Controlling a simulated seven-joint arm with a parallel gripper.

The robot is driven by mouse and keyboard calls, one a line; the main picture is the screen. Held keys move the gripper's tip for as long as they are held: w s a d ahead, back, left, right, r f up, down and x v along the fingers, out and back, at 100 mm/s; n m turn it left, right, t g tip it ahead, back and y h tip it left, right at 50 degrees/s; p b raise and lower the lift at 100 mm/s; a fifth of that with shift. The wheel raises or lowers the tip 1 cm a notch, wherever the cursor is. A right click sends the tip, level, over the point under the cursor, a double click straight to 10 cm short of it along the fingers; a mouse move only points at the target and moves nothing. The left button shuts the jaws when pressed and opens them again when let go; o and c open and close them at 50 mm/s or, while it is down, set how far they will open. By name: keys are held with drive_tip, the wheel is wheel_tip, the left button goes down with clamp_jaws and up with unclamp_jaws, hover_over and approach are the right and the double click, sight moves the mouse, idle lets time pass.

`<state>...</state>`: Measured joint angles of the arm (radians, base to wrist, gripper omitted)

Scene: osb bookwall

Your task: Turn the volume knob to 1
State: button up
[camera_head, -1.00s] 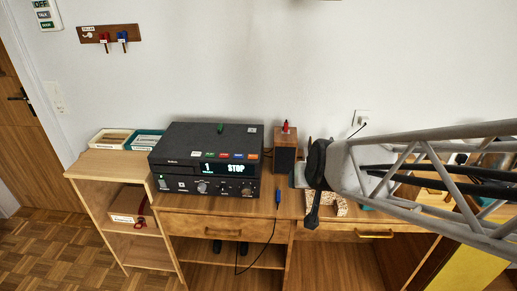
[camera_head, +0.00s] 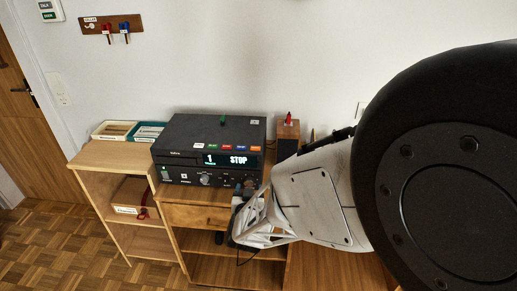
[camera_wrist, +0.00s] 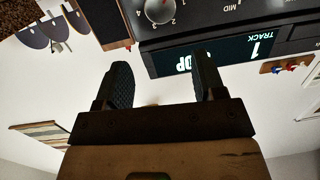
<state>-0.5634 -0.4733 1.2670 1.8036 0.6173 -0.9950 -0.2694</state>
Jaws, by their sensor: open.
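The black player (camera_head: 210,135) stands on the desk, its display (camera_head: 226,160) reading 1 and STOP. In the wrist view, which is upside down, a round silver knob (camera_wrist: 158,10) with the numbers 2, 3 and 4 around it sits at the end of the front panel. Its name and pointer cannot be made out, and the top edge cuts it off. My gripper (camera_wrist: 162,82) is open and empty, its dark fingers apart and not touching the knob. In the head view, my gripper (camera_head: 238,203) is in front of the player's lower right corner, partly hiding the controls there.
A wooden speaker box (camera_head: 288,132) with a red item on top stands right of the player. Two trays (camera_head: 148,132) sit on the shelf to the left. A key rack (camera_head: 110,25) hangs on the wall. My arm hides the desk's right side.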

sight(249, 183)
drive_tip(key=shift+t+h, duration=0.4)
drive_tip(key=shift+t, duration=0.2)
drive_tip(key=f, duration=0.1)
drive_tip(key=s+f, duration=0.1)
drive_tip(key=a+f, duration=0.1)
drive_tip(key=shift+s+f, duration=0.25)
drive_tip(key=shift+s, duration=0.05)
drive_tip(key=shift+w, duration=0.1)
drive_tip(key=shift+w, duration=3.85)
drive_tip(key=c, duration=0.9)
drive_tip(key=shift+m, duration=0.4)
